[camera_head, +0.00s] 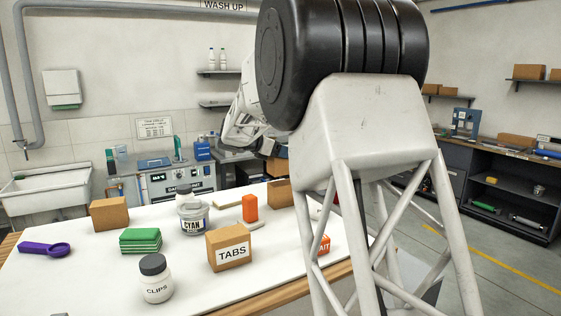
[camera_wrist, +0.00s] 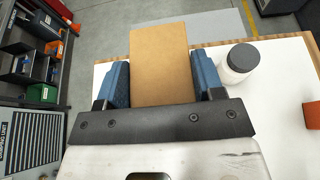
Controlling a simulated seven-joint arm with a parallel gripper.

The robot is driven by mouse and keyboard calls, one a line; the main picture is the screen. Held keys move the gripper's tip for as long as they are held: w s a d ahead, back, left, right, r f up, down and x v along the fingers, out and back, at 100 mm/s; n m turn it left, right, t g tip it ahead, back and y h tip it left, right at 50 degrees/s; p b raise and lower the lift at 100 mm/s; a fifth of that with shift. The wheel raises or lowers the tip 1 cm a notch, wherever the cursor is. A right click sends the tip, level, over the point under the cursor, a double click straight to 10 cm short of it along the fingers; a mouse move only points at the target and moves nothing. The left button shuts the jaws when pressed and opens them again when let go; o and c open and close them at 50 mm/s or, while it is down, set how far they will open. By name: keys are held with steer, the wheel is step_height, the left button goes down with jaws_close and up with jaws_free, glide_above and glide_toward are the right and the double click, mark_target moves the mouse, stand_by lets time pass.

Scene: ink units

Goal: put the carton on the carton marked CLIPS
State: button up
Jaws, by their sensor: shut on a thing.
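My gripper (camera_wrist: 160,82) is shut on a plain brown carton (camera_wrist: 160,50), with a blue finger on each side, in the wrist view. In the head view my gripper (camera_head: 268,148) is above the far side of the white table, partly hidden by my arm. No carton marked CLIPS shows; the CLIPS label is on a white jar with a dark lid (camera_head: 156,280) at the table's front. A carton marked TABS (camera_head: 229,248) stands near the middle. Another carton (camera_head: 280,193) is partly hidden behind my arm, and a plain carton (camera_head: 109,214) stands at the left.
In the wrist view a lidded white jar (camera_wrist: 238,65) stands right of the held carton.

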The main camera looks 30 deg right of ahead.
mark_target(281, 159)
steer(key=shift+f, duration=1.75)
steer(key=shift+f, duration=0.2)
steer(key=o, duration=1.1)
steer(key=shift+r, duration=0.2)
steer(key=v, duration=1.2)
